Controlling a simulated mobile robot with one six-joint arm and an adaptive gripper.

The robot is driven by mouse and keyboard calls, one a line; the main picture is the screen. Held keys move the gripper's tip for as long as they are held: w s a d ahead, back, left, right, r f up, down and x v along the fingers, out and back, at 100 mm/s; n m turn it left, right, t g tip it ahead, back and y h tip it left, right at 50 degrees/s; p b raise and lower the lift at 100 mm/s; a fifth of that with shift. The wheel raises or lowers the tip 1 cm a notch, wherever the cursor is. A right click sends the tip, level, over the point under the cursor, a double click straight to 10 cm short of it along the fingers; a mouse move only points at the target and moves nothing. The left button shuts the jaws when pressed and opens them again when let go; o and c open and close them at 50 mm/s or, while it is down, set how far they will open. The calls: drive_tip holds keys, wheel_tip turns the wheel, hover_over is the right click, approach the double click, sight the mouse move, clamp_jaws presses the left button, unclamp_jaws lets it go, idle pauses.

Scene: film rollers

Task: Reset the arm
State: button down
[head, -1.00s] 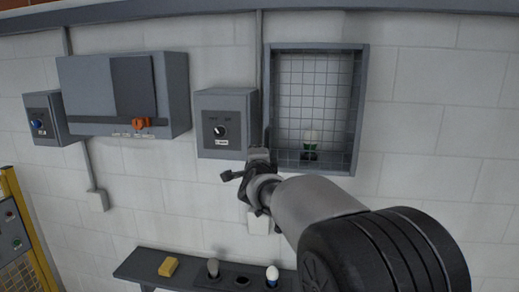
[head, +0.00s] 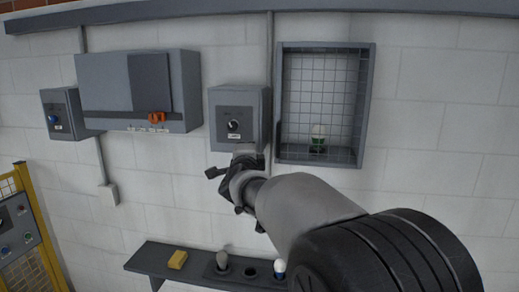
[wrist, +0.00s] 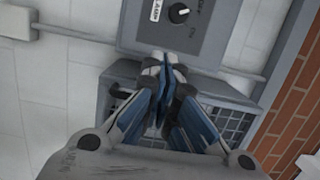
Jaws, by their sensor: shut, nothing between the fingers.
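My gripper (head: 245,152) shows in the head view in front of the wall, just below the grey switch box (head: 222,102) with a black knob (head: 233,125). Its fingers overlap the box's lower edge in the picture; I cannot tell the gap. In the wrist view my gripper (wrist: 162,62) has its blue and grey fingers together and empty. Beyond the fingertips is the switch plate with its knob (wrist: 179,13), marked LAMP, OFF and ON. My arm reaches in from the lower right of the head view.
A wide grey cabinet (head: 185,90) hangs left. A yellow-framed panel (head: 17,235) stands far left.

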drive_tip(key=s+a, duration=0.2)
drive_tip(key=a, duration=0.2)
drive_tip(key=s+d+f+n+g+b, duration=0.4)
drive_tip(key=s+d+f+b, duration=0.4)
drive_tip(key=s+f, duration=0.7)
drive_tip(key=s+d+f+n+g+h+b, duration=0.1)
drive_tip(key=s+d+f+n+g+b, duration=0.4)
drive_tip(key=s+f, duration=1.1)
drive_tip(key=s+d+f+n+g+b, duration=0.4)
drive_tip(key=s+d+f+n+b, duration=0.3)
drive_tip(key=s+d+f+b, duration=0.5)
drive_tip(key=s+d+f, duration=0.3)
drive_tip(key=shift+s+f+n+h, duration=0.15)
drive_tip(key=shift+f+n+h, duration=0.05)
drive_tip(key=shift+n+h, duration=0.2)
drive_tip(key=shift+d, duration=0.15)
